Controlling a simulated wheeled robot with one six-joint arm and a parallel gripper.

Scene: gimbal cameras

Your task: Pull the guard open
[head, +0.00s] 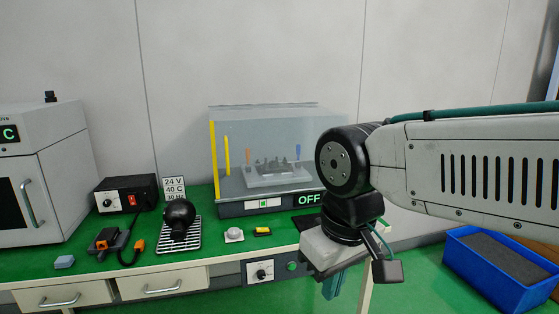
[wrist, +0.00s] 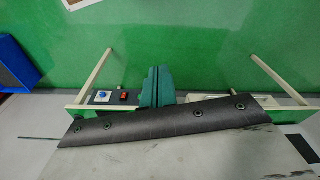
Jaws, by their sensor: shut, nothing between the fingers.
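The guard (head: 312,142) is a clear box over a grey fixture (head: 278,174) on the bench, in the head view. A yellow strip (head: 213,160) runs up its left edge and a shorter yellow upright bar (head: 227,156) stands beside it. The guard looks shut around the fixture, though its clear panels are hard to make out. A base below it shows a green OFF sign (head: 309,198). My gripper (head: 332,286) hangs by the bench's front edge, below and right of the guard and apart from it. Its teal fingers are together and empty in the wrist view (wrist: 156,87). My arm hides the guard's right side.
A black lamp-like ball (head: 180,213) on a rack, a grey button (head: 234,235) and a yellow-black item (head: 263,231) lie before the guard. A control panel (head: 271,272) is on the bench front. A blue bin (head: 500,265) stands at right.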

